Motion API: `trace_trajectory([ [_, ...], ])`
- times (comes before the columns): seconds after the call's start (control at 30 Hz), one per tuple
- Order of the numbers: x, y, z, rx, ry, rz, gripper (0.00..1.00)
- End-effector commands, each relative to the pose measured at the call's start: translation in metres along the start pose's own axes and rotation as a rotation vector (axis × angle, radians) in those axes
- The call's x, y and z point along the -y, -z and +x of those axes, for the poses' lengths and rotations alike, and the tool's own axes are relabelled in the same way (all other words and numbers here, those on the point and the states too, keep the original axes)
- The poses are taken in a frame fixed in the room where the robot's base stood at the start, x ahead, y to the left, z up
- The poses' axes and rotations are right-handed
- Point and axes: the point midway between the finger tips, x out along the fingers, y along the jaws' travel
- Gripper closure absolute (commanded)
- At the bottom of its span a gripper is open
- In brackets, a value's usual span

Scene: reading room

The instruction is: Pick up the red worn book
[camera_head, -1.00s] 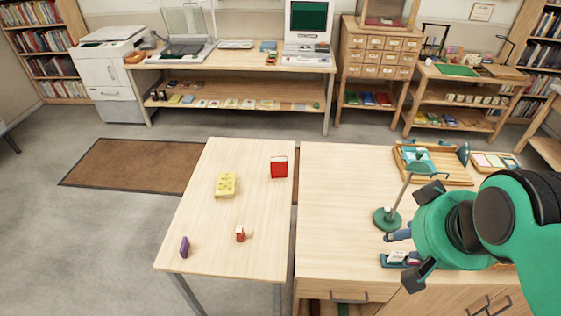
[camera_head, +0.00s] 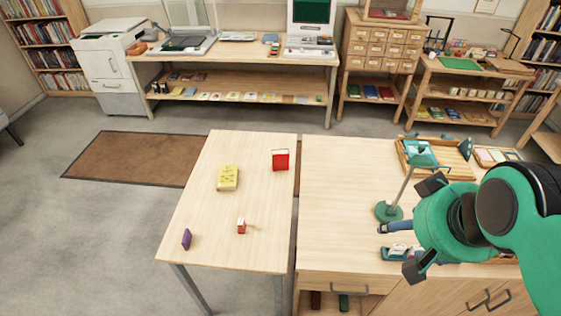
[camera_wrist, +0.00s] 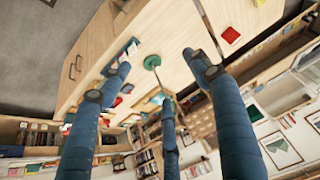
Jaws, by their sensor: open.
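A red shape, likely the same book (camera_wrist: 231,34), lies at the upper right of the wrist view. My gripper (camera_head: 410,227) is over the right desk, well to the right of the book and apart from it. Its blue fingers are spread and empty in the wrist view (camera_wrist: 157,62).
A green lamp (camera_head: 389,211) stands on the right desk (camera_head: 335,215) beside my gripper, with a wooden tray (camera_head: 459,168) behind. The left table also holds a yellow book (camera_head: 228,178), a small red-and-white item (camera_head: 241,226) and a purple item (camera_head: 187,239). A narrow gap separates the tables.

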Motion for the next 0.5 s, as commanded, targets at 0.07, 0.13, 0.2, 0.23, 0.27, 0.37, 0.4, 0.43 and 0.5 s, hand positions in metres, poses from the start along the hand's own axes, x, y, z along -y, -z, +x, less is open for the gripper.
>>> trace_trajectory([
  [0.07, 0.001, 0.003, -0.001, 0.002, 0.001, 0.005, 0.38],
  [0.13, 0.001, 0.009, -0.001, 0.005, 0.003, 0.012, 0.38],
  [0.2, 0.002, 0.016, -0.002, 0.011, 0.005, 0.025, 0.38],
  [0.23, 0.003, 0.02, -0.002, 0.013, 0.006, 0.032, 0.38],
  [0.27, 0.004, 0.025, -0.003, 0.016, 0.008, 0.04, 0.38],
  [0.37, 0.007, 0.044, -0.003, 0.029, 0.013, 0.072, 0.38],
  [0.4, 0.009, 0.052, -0.003, 0.034, 0.015, 0.087, 0.38],
  [0.43, 0.01, 0.059, -0.003, 0.039, 0.016, 0.1, 0.38],
  [0.5, 0.013, 0.076, -0.003, 0.05, 0.02, 0.129, 0.38],
])
